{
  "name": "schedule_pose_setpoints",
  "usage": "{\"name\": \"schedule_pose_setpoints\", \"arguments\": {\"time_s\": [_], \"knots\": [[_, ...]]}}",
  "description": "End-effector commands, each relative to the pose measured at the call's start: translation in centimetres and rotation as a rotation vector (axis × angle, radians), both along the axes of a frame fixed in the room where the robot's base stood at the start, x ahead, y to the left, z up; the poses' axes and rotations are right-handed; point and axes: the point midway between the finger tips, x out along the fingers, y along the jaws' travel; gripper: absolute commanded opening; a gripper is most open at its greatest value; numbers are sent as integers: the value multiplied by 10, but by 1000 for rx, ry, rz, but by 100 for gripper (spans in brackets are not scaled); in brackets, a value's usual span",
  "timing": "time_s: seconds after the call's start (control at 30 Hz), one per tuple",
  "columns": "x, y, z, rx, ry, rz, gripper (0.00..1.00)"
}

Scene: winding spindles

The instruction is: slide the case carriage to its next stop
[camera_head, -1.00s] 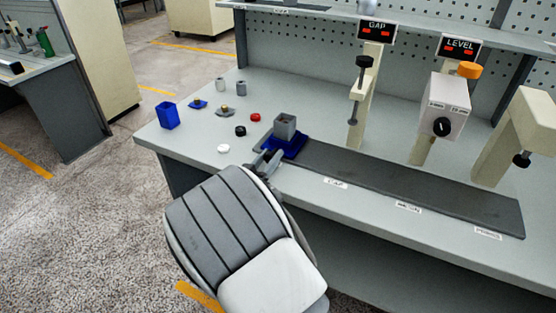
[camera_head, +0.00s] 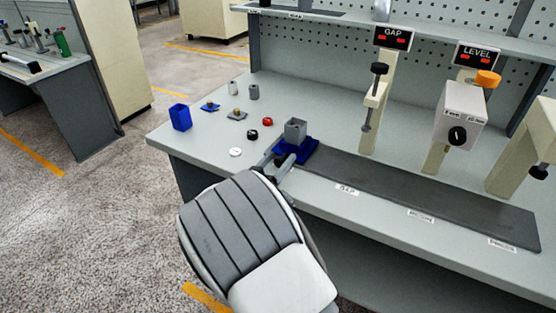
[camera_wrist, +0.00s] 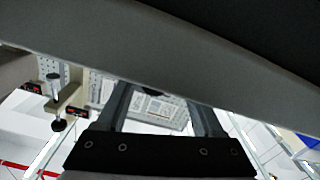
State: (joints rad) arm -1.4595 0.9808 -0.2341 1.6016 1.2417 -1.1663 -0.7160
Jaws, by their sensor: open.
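The case carriage (camera_head: 311,152) is a blue base at the left end of a dark flat track (camera_head: 420,195) along the bench front. A grey, square, open-topped case (camera_head: 295,132) stands upright on it. My gripper (camera_head: 280,158) is open at the near left side of the carriage, low over the bench edge. I cannot tell whether its fingers touch the carriage. In the wrist view my gripper (camera_wrist: 160,105) shows two spread fingers. A large grey band hides part of that view, and the carriage cannot be made out there.
White labels, one a GAP label (camera_head: 347,189), line the track's front edge. The GAP post (camera_head: 372,118) and LEVEL unit (camera_head: 459,115) stand behind the track. A blue bin (camera_head: 180,117) and several small parts lie left of the carriage. The track right of the carriage is clear.

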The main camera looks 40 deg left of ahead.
Motion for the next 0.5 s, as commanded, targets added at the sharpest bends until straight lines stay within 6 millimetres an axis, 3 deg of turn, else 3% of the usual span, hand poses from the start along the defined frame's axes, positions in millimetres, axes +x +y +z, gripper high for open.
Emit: {"name": "schedule_pose_setpoints", "arguments": {"time_s": [0.23,0.5], "knots": [[-20,-5,0,-2,1,2,69],[-82,-19,1,-2,3,3,69]]}}
